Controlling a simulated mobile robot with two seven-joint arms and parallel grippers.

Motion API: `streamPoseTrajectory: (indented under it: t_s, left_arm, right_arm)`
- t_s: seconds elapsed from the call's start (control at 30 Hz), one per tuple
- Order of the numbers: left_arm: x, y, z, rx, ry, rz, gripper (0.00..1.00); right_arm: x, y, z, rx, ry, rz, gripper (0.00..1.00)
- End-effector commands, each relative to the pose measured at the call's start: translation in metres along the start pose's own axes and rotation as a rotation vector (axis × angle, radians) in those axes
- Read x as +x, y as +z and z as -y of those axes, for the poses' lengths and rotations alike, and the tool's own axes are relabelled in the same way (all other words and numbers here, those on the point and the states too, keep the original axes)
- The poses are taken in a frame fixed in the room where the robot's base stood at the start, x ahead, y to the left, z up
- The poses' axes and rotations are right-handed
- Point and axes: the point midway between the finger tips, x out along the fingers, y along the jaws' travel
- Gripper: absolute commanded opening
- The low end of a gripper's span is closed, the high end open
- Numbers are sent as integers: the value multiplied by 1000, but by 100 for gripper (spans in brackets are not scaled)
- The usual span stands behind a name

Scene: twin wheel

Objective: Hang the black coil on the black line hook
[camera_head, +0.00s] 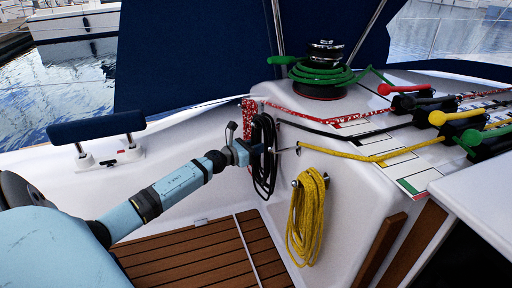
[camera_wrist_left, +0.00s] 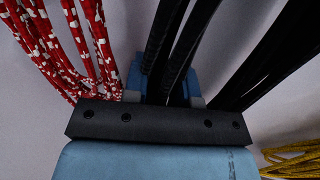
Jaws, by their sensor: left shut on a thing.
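The black coil (camera_head: 264,178) is a bundle of long loops in front of the white cockpit wall, between a red-and-white coil and a yellow coil. My left gripper (camera_head: 258,148) is shut on the upper part of it. In the left wrist view, black strands (camera_wrist_left: 168,45) pass between the gripper's blue fingers (camera_wrist_left: 166,88), and more strands run outside them to the right. A thin metal piece shows just right of the gripper in the head view. I cannot tell whether it is the black line hook, or whether the coil touches a hook. My right gripper is not in view.
The red-and-white coil (camera_head: 248,112) is close on the left and also shows in the left wrist view (camera_wrist_left: 92,50). The yellow coil (camera_head: 307,215) hangs at the right. A winch with green rope (camera_head: 322,72) stands above. The teak floor (camera_head: 190,255) is clear.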

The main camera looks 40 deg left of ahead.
Motion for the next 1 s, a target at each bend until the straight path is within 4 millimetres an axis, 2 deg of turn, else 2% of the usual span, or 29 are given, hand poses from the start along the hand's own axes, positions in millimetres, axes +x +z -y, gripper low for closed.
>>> streamPoseTrajectory:
  t_s: [0.27,1.0]
  left_arm:
    - [0,3,-1,0,1,4,0]
    - [4,-3,0,0,1,5,0]
  right_arm:
    - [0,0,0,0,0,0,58]
    - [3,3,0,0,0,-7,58]
